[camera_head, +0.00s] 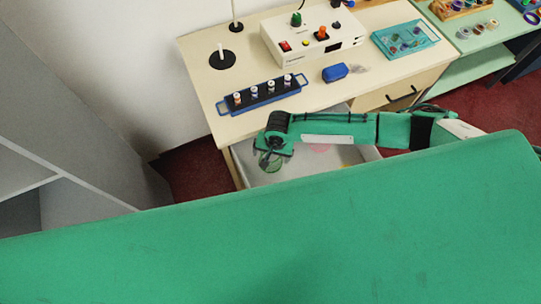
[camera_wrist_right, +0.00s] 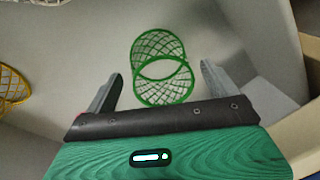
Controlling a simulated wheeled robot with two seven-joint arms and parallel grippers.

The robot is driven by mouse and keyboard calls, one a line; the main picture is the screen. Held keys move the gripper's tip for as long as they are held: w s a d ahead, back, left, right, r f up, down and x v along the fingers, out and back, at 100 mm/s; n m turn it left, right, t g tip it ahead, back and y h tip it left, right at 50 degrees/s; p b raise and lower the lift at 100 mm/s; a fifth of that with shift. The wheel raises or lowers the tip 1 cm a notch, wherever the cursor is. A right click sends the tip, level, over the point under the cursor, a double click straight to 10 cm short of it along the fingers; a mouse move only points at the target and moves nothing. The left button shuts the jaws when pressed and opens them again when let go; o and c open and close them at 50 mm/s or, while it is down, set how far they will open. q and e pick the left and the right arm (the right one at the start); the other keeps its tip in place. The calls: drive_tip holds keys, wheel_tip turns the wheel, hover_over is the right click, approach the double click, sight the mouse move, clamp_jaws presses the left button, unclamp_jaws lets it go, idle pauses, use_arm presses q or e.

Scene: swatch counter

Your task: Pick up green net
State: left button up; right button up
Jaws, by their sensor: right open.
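The green net (camera_wrist_right: 160,68) is a mesh cup with green rims. In the right wrist view it lies on the pale floor of an open drawer or bin (camera_head: 240,168). My right gripper (camera_wrist_right: 158,80) is open, with one finger on each side of the net and gaps between fingers and net. In the head view my right gripper (camera_head: 268,158) reaches down into the drawer, and the green net (camera_head: 271,161) shows partly behind it. My left gripper is not in view.
A yellow net (camera_wrist_right: 12,88) lies at the left in the wrist view. The drawer's wall is close on the right. Above it, the counter (camera_head: 310,105) holds a blue vial rack (camera_head: 264,95), a white control box (camera_head: 314,36) and a blue case (camera_head: 335,72).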

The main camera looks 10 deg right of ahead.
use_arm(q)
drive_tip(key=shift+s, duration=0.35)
use_arm(e)
drive_tip(key=shift+f, duration=0.2)
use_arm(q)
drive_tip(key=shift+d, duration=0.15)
use_arm(e)
drive_tip(key=c, duration=1)
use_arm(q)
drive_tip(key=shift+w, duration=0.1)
use_arm(e)
drive_tip(key=shift+c, duration=0.3)
use_arm(q)
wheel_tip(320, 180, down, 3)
drive_tip(key=b, duration=0.2)
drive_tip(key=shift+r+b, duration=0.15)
drive_tip(key=shift+b, duration=0.2)
use_arm(e)
wheel_tip(320, 180, up, 20)
